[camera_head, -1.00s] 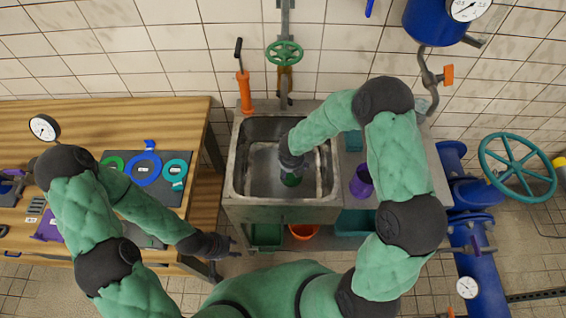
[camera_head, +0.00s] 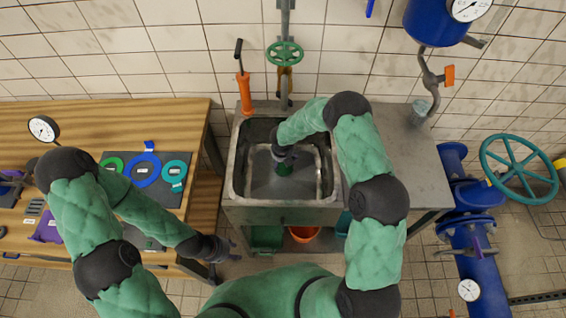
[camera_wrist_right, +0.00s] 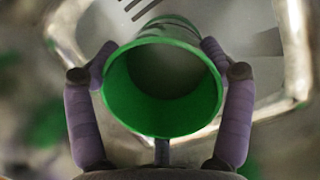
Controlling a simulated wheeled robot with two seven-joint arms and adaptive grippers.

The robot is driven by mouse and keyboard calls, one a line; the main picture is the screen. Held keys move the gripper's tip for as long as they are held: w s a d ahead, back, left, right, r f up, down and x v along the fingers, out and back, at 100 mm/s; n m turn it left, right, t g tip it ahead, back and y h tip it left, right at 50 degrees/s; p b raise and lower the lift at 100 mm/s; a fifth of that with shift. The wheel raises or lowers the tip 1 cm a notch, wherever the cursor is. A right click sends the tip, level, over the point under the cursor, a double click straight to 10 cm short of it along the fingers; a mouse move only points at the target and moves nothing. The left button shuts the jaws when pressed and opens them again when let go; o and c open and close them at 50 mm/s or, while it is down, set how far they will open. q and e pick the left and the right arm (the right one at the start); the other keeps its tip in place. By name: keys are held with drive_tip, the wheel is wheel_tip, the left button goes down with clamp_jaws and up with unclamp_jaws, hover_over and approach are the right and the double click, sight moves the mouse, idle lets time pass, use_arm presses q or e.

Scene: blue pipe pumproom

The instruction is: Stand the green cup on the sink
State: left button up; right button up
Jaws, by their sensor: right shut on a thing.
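The green cup (camera_head: 285,170) is over the sink basin, in my right gripper (camera_head: 284,158). In the right wrist view the green cup (camera_wrist_right: 118,98) shows its open mouth and thick green rim, with the purple fingers of my right gripper (camera_wrist_right: 159,52) pressed on both sides. Whether its base touches the basin floor I cannot tell. The metal sink (camera_head: 234,195) has a deep basin at left and a flat drainboard at right. My left gripper (camera_head: 227,257) is open and empty, low between the wooden table and the sink.
The wooden table (camera_head: 60,115) at left holds colored rings and a gauge. An orange bowl (camera_head: 304,234) is below. A glass (camera_head: 420,110) stands at the drainboard's back; its right part is clear.

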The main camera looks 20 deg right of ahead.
drive_tip(key=shift+s+b+x, duration=0.15)
drive_tip(key=shift+b+x, duration=0.05)
drive_tip(key=shift+x, duration=0.55)
drive_tip(key=shift+s+b+x, duration=0.1)
drive_tip(key=shift+b+x, duration=0.05)
drive_tip(key=shift+x, duration=0.6)
drive_tip(key=shift+a, duration=0.15)
drive_tip(key=shift+f, duration=0.2)
drive_tip(key=o, duration=1.2)
drive_tip(key=shift+r, duration=0.1)
